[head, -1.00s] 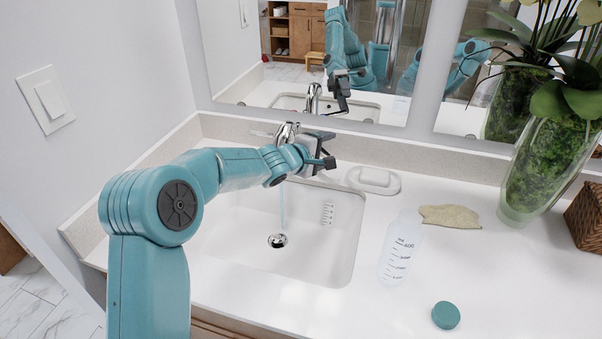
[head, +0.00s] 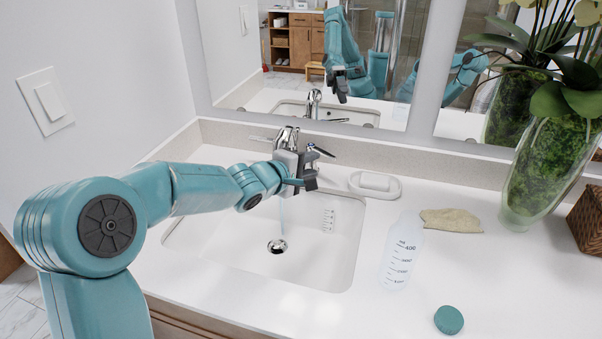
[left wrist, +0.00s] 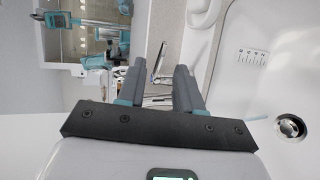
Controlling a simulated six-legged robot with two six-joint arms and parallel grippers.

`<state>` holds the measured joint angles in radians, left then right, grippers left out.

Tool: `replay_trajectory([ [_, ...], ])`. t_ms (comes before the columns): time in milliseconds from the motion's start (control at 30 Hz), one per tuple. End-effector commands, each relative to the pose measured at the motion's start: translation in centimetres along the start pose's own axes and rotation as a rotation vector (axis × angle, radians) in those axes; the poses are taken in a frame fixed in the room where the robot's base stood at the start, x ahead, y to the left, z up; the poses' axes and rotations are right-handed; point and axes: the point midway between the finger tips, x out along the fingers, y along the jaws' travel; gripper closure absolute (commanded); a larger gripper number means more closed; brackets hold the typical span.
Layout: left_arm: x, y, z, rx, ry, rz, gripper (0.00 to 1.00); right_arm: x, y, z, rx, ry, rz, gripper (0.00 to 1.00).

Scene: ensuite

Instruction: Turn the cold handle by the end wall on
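The chrome faucet (head: 287,137) stands behind the sink. One lever handle (head: 262,139) points left, towards the end wall. Another lever (head: 321,150) points right, just behind my left gripper (head: 304,171). A thin bluish stream (head: 283,212) falls from the faucet towards the drain. My left gripper is in front of the faucet's right side. In the left wrist view its two fingers (left wrist: 158,88) are apart, and a chrome lever (left wrist: 159,62) shows in the gap; contact cannot be told. The gripper partly hides the spout.
The white sink (head: 345,235) is set in the counter. A soap dish (head: 374,186) sits right of the faucet. Further right are a clear bottle (head: 401,254), a teal cap (head: 448,319), a beige cloth (head: 451,221) and a plant vase (head: 545,170). The mirror is close behind.

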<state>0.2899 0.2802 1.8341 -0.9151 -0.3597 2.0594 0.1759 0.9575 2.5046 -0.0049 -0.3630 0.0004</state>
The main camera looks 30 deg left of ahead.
Motion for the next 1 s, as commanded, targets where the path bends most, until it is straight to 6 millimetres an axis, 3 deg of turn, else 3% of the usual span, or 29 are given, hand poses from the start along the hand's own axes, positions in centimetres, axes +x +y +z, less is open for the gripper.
replay_trajectory([
  [400,-2.9,-0.8,0.3,-0.001,0.001,0.000,0.65,-0.1,0.0,0.0,0.000,0.000,0.000,0.24],
  [1000,-3.1,-0.9,0.3,0.000,0.001,-0.001,0.65,-0.8,-0.3,0.0,0.000,0.000,0.000,0.24],
])
